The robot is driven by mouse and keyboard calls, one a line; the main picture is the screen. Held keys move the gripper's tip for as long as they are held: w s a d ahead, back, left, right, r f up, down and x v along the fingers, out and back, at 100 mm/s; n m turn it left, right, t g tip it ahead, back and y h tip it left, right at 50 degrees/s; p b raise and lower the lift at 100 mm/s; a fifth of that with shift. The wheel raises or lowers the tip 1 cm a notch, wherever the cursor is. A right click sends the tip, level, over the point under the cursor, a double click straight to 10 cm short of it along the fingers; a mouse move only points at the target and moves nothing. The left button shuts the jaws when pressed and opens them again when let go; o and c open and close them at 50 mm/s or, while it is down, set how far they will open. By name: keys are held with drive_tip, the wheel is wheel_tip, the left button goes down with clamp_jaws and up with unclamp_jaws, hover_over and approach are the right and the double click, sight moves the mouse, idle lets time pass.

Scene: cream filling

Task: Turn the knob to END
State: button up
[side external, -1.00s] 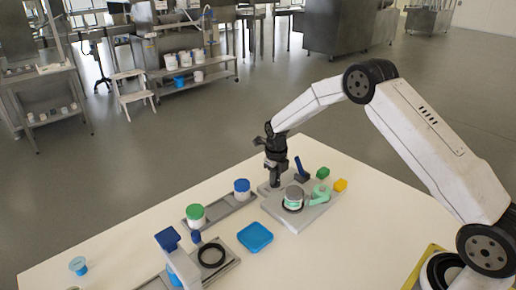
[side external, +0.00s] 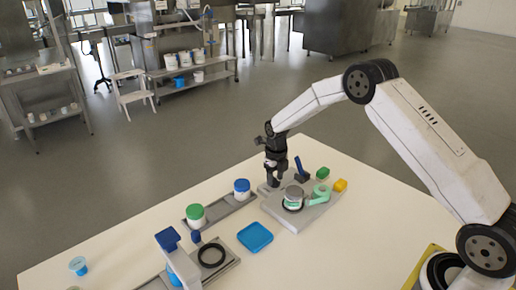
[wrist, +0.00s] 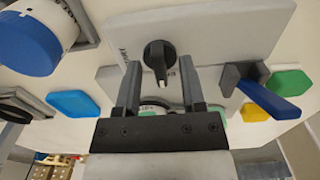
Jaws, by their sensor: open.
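The knob (wrist: 159,55) is a round black dial with a white mark on its grip bar. It sits on a light grey panel (wrist: 225,25); part of a printed label shows beside it, too small to read. In the wrist view my gripper (wrist: 160,75) is open, with one finger on each side of the knob and no clear contact. In the side view my gripper (side external: 273,183) points down over the left end of the panel and hides the knob.
A blue lever (wrist: 268,100) stands right of the knob, near green (wrist: 292,82) and yellow (wrist: 254,112) blocks. A steel cup (side external: 293,192) and mint-green part (side external: 320,194) stand on the panel. Blue-lidded (side external: 242,185) and green-lidded (side external: 195,212) tubs and a blue tray (side external: 255,237) lie left.

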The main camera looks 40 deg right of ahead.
sight(275, 179)
drive_tip(key=shift+r, duration=0.1)
drive_tip(key=shift+r, duration=3.8)
drive_tip(key=s+a+r+m+t, duration=0.1)
drive_tip(key=s+a+m, duration=0.1)
drive_tip(key=s+m, duration=0.6)
drive_tip(key=s+a+r+m, duration=0.1)
drive_tip(key=s+a+m, duration=0.2)
drive_tip(key=s+m, duration=0.6)
drive_tip(key=s+a+r+m+t, duration=0.1)
drive_tip(key=s+a+m, duration=0.2)
drive_tip(key=s+m, duration=0.6)
drive_tip(key=m, duration=0.9)
drive_tip(key=shift+a+r+m+t, duration=0.2)
drive_tip(key=shift+a+m+t, duration=0.1)
drive_tip(key=shift+m, duration=0.1)
drive_tip(key=shift+w, duration=0.1)
